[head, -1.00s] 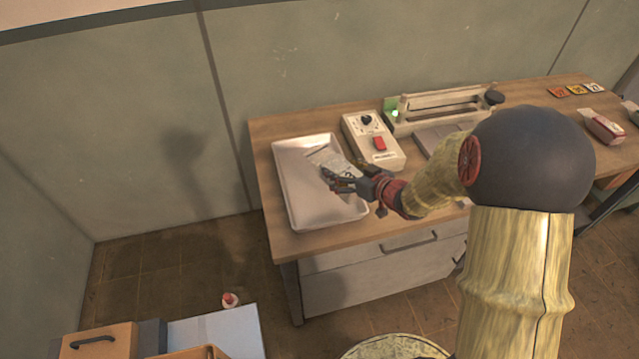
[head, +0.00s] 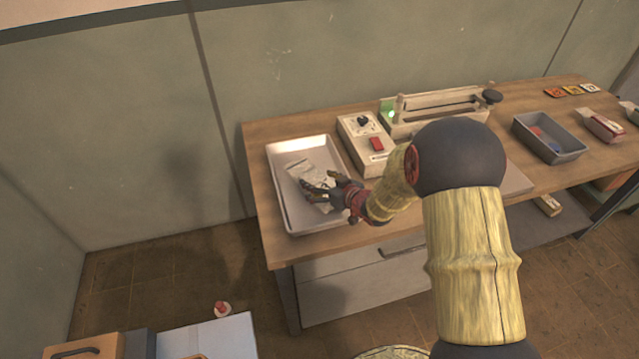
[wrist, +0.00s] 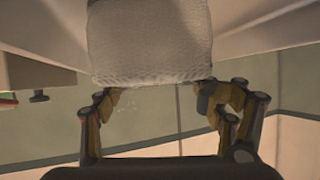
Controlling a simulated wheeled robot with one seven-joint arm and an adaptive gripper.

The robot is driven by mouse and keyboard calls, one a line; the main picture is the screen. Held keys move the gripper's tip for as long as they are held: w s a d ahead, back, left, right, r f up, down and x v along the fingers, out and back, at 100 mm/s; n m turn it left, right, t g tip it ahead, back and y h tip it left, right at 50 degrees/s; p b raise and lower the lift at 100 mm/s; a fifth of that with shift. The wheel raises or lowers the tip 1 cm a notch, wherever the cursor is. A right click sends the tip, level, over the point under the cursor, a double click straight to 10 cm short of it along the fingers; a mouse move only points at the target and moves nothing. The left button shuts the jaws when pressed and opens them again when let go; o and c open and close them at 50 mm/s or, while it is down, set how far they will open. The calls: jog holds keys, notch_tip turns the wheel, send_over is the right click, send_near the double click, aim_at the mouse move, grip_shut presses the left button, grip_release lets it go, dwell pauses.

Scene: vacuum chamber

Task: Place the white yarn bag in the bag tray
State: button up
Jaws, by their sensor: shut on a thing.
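The white yarn bag (head: 299,169) is a pale, flat packet inside the outline of the white bag tray (head: 285,210) in the head view. My gripper (head: 314,192) is shut on its near end, and the fingers hide part of it. In the wrist view the bag (wrist: 150,42) shows as a white, knitted-looking block just beyond the fingertips of my gripper (wrist: 158,94). Whether the bag touches the tray floor, I cannot tell.
A control box with a red button (head: 365,141) stands right of the tray, with a sealer-like device (head: 440,112) behind it. A grey bin (head: 549,138) and a red-and-white packet (head: 603,127) are farther right on the wooden table (head: 262,150).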

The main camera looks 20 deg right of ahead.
jog(key=o, duration=2.2)
jog(key=shift+r, duration=0.15)
jog(key=p+v, duration=0.3)
jog(key=v, duration=0.9)
jog(key=s+d+r+m+g+h, duration=0.1)
jog(key=s+d+r+h, duration=0.15)
jog(key=r, duration=0.55)
jog(key=s+d+r+m+g+h, duration=0.15)
jog(key=s+r+h, duration=0.25)
jog(key=r, duration=0.4)
jog(key=s+a+r+g, duration=0.1)
jog(key=s+a, duration=0.2)
jog(key=s, duration=0.4)
jog(key=s+a+r+g+y, duration=0.1)
jog(key=s+a+r+g, duration=0.1)
jog(key=s, duration=0.5)
jog(key=s+a+r+m+g+y, duration=0.1)
jog(key=s+a+r, duration=0.1)
jog(key=s+a, duration=0.2)
jog(key=s, duration=0.3)
jog(key=shift+s+a, duration=0.15)
